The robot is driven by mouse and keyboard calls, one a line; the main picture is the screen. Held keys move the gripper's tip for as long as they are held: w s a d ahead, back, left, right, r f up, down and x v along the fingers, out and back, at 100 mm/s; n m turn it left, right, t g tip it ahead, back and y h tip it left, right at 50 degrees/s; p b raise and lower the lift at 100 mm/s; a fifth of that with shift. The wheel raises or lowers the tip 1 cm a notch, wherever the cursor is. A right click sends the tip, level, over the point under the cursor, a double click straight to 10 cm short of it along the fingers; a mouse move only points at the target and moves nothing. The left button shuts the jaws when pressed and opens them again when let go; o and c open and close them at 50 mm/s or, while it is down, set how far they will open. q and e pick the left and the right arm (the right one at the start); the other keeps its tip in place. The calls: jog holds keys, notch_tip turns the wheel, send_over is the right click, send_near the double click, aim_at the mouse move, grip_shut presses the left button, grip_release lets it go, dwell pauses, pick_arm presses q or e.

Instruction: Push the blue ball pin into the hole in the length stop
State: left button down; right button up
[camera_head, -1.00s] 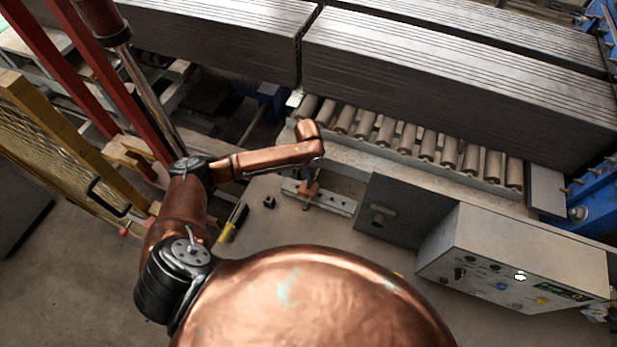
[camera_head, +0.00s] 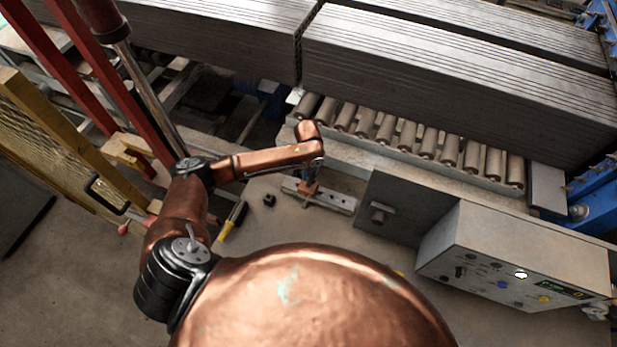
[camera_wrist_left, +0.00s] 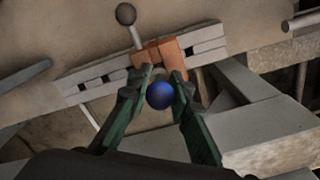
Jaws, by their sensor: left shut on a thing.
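My left gripper (camera_wrist_left: 160,84) is shut on the blue ball pin (camera_wrist_left: 160,96). Its blue ball shows between the green fingers in the left wrist view; the shank is hidden. The orange length stop (camera_wrist_left: 160,53) sits on a pale slotted rail (camera_wrist_left: 205,37), right by the fingertips. I cannot tell whether the pin's tip is in the hole, which is hidden. In the head view the length stop (camera_head: 309,187) is a small copper-coloured block on the rail (camera_head: 338,202), under my left wrist. My right gripper is not in view.
A dark ball knob on a rod (camera_wrist_left: 126,14) rises by the stop. A small black part (camera_head: 268,200) and a yellow-black tool (camera_head: 232,220) lie on the table. A control box (camera_head: 515,255) stands at right. Rollers (camera_head: 410,140) run behind the rail.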

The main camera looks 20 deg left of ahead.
pick_arm(q)
jog(key=shift+f+b, duration=0.45)
jog(key=shift+f, duration=0.8)
jog(key=c, duration=1.7)
grip_release()
jog(key=shift+r, duration=0.15)
notch_tip(320, 180, up, 12)
jog(key=shift+f, duration=0.1)
